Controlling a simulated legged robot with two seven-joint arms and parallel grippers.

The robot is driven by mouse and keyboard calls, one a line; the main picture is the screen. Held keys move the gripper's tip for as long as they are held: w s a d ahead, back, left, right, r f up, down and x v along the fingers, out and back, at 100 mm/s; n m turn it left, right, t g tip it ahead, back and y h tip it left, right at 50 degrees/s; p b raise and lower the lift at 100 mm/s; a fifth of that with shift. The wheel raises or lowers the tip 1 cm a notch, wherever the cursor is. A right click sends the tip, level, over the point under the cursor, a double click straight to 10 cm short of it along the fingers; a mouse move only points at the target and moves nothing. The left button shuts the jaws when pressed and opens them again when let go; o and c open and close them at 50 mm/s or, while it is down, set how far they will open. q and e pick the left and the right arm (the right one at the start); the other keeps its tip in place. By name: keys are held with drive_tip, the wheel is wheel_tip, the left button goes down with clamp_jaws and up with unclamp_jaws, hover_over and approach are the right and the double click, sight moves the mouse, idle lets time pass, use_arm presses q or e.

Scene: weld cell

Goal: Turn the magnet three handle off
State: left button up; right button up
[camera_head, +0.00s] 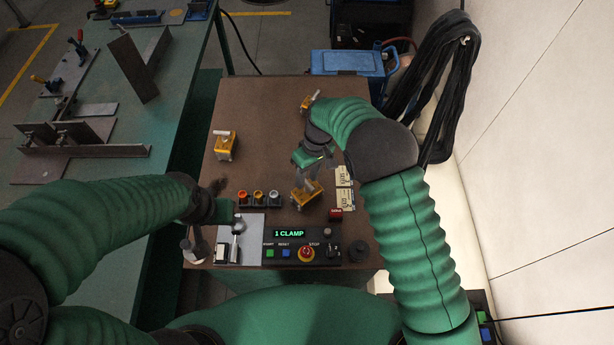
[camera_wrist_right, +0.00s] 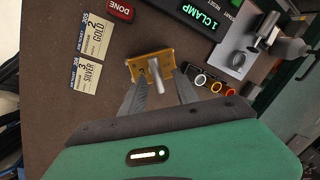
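Three yellow magnets with grey handles are on the brown table: one at the left (camera_head: 225,146), one near the panel (camera_head: 306,194) and one at the back (camera_head: 308,103). I cannot read which is number three. My right gripper (camera_head: 308,172) is over the one near the panel. In the right wrist view, its two fingers (camera_wrist_right: 160,92) are apart and point at this magnet (camera_wrist_right: 140,67), whose grey handle (camera_wrist_right: 156,86) stands between them, with no grip visible. My left gripper (camera_head: 212,212) is at the table's left front; its fingers are not clear.
A control panel (camera_head: 341,247) reading "1 CLAMP" lies at the front, with several rings (camera_head: 258,196) behind it and a grey plate (camera_head: 247,224) beside it. Paper cards (camera_head: 344,190) and a red DONE block (camera_head: 335,214) lie right of the near magnet.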

drive_tip(key=shift+w+f, duration=0.1)
drive_tip(key=shift+f, duration=0.4)
drive_tip(key=shift+d+f, duration=0.15)
drive_tip(key=shift+d, duration=0.1)
drive_tip(key=shift+c, duration=0.9)
use_arm(q)
drive_tip(key=shift+d, duration=0.2)
use_arm(e)
clamp_jaws()
